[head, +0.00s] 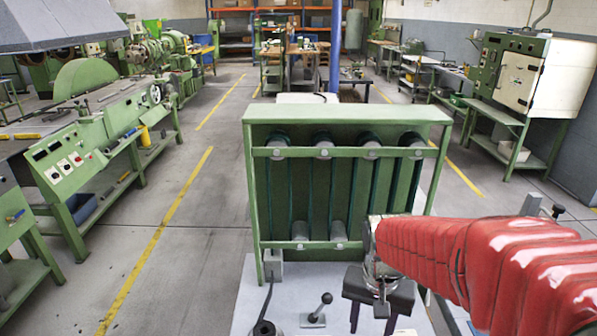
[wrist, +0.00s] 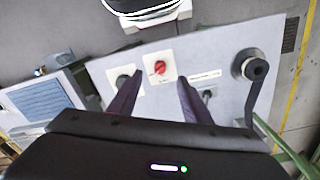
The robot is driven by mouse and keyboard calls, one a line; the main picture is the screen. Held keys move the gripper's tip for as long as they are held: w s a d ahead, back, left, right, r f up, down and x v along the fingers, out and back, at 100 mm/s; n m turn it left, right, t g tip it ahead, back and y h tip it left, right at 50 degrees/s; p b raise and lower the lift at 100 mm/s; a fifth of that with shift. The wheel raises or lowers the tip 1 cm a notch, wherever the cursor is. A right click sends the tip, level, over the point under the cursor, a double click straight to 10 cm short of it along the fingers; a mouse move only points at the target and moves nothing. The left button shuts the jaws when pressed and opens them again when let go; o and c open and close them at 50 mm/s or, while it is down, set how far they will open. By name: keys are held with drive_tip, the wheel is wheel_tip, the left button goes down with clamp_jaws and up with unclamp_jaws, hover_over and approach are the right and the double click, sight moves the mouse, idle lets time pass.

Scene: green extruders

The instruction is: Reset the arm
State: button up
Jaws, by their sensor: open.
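My arm, in a red ribbed sleeve (head: 480,255), reaches in from the lower right of the head view. My gripper (head: 372,318) hangs at its end in front of the green rack, pointing down with its dark fingers apart. In the wrist view my gripper (wrist: 157,90) shows two dark fingers spread open with nothing between them.
A green rack with several vertical tubes (head: 345,114) stands just ahead. A black lever (head: 318,310) rises from the grey surface below it; a crank handle (wrist: 256,70) sits right in the wrist view. Green machines line the left; a white-doored cabinet (head: 523,80) stands right. The left aisle floor is clear.

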drive_tip(key=s+r+n+t, duration=0.4)
drive_tip(key=s+r, duration=0.5)
drive_tip(key=r, duration=0.3)
drive_tip(key=shift+s+d+n+t, duration=0.15)
drive_tip(key=shift+d+n+t, duration=0.15)
drive_tip(key=shift+t, duration=0.5)
drive_tip(key=shift+o, duration=0.2)
idle(1.6)
